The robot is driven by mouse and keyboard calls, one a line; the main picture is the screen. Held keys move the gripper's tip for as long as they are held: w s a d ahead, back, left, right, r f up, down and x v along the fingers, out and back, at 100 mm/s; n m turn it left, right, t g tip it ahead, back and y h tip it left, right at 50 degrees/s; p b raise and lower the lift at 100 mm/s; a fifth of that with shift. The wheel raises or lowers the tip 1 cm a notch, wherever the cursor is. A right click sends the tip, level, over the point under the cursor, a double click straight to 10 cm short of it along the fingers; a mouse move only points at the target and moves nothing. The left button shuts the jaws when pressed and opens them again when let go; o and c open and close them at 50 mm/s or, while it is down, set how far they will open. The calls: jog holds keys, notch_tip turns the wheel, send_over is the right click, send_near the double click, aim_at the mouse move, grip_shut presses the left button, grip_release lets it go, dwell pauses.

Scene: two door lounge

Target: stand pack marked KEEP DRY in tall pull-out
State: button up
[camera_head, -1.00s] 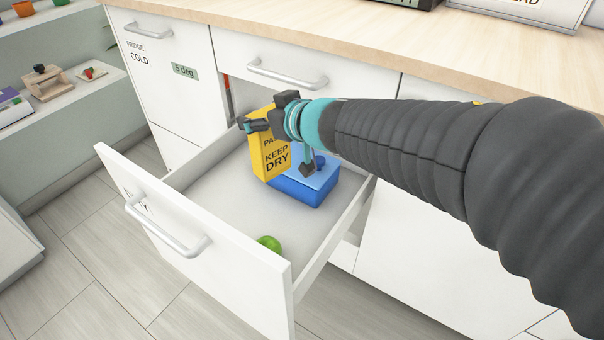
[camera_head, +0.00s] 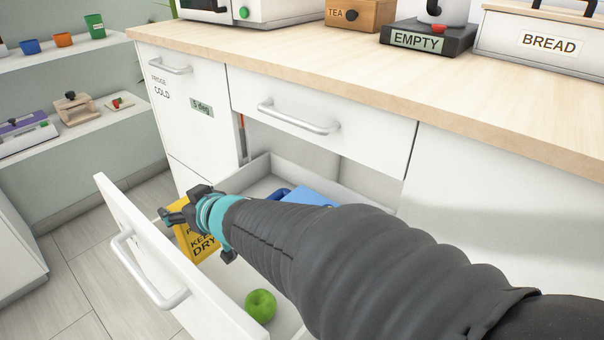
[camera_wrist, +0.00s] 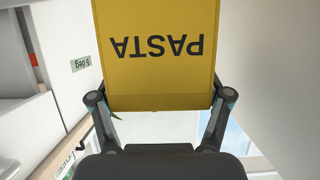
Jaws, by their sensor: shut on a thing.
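My gripper (camera_head: 202,232) is shut on a yellow pack (camera_head: 205,248). The pack's KEEP DRY marking shows in the head view, partly hidden by my gripper and arm. In the wrist view, the pack (camera_wrist: 158,55) reads PASTA upside down and sits between the two fingers. My gripper holds it over the front left part of an open white drawer, near the back of the drawer front (camera_head: 150,255). I cannot tell whether the pack touches the drawer. A tall pull-out cannot be made out for certain.
A blue box (camera_head: 312,197) and a green apple (camera_head: 260,306) lie in the drawer, the box partly behind my arm. A closed drawer (camera_head: 300,115) is above, under the wooden worktop (camera_head: 400,85). A FRIDGE COLD door (camera_head: 185,125) is at left. Open floor lies further left.

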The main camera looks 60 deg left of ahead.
jog(key=shift+s+a+f+b, duration=0.15)
jog(key=shift+s+a+f, duration=0.2)
jog(key=shift+s, duration=0.15)
jog(key=shift+s+a+f+b, duration=0.15)
jog(key=shift+s+a+f, duration=0.15)
jog(key=shift+s, duration=0.2)
jog(key=shift+f+b, duration=0.95)
jog(key=shift+f, duration=1)
jog(key=shift+f, duration=0.2)
jog(key=o, duration=1.8)
jog(key=p+v, duration=0.1)
jog(key=v, duration=1.1)
jog(key=shift+p, duration=0.3)
